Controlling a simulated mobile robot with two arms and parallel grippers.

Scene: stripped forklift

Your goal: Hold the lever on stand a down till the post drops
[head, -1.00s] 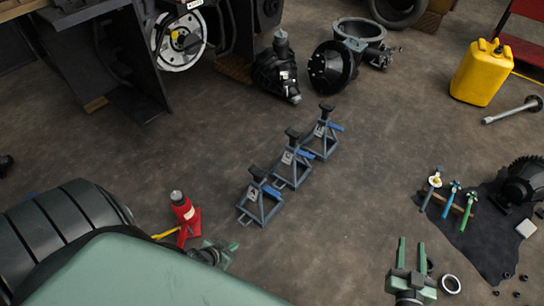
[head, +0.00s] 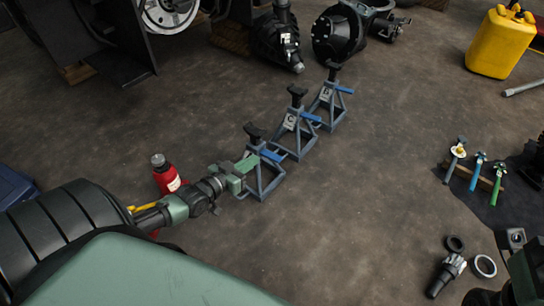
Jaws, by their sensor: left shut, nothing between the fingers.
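Three grey jack stands with black-topped posts and blue levers stand in a diagonal row. The nearest stand (head: 266,184) has its post (head: 254,131) raised above the frame, and its blue lever (head: 271,156) points right. My left gripper (head: 249,163) is shut and empty at the left upper side of this stand, close to the lever's root. I cannot tell whether it touches the lever. The gripper hides part of the stand, and I cannot read its letter. The middle stand (head: 296,132) and far stand (head: 329,102) also have raised posts. My right gripper's fingers are out of view.
A red bottle jack (head: 165,175) stands just behind my left forearm. Axle housings (head: 341,35) lie at the back. A yellow can (head: 499,42) stands back right, and tools (head: 478,173) lie on a dark mat. The floor right of the stands is clear.

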